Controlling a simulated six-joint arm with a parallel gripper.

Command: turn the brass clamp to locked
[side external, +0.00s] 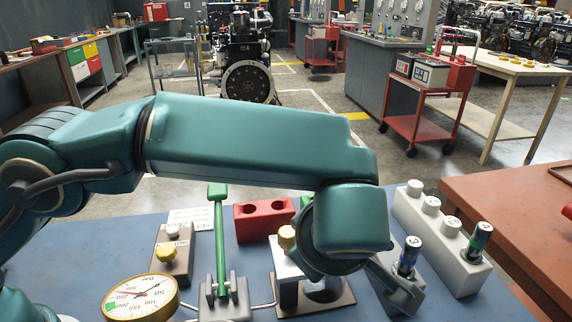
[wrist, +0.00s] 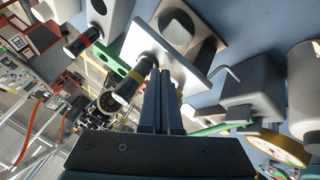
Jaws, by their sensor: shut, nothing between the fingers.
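In the side view a brass knob (side external: 287,237) sits at the upper left of a pale upright block on a dark base (side external: 288,298), partly behind my wrist. I take it for the brass clamp; whether it is locked I cannot tell. In the wrist view a small brass-coloured patch shows just behind my fingers, mostly covered. My gripper (wrist: 160,75) is shut and empty there, its tips in front of the pale plate (wrist: 165,52), close to a black cylinder with a yellow band (wrist: 133,80). Contact is unclear. My wrist hides the fingers in the side view.
A green-handled lever (side external: 219,235) and a dial gauge (side external: 140,298) stand to the left. A brown block with a yellow knob (side external: 168,252) and a red two-hole block (side external: 263,220) lie behind. A white rack (side external: 440,240) stands right, near the cylinder marked 3 (side external: 408,256).

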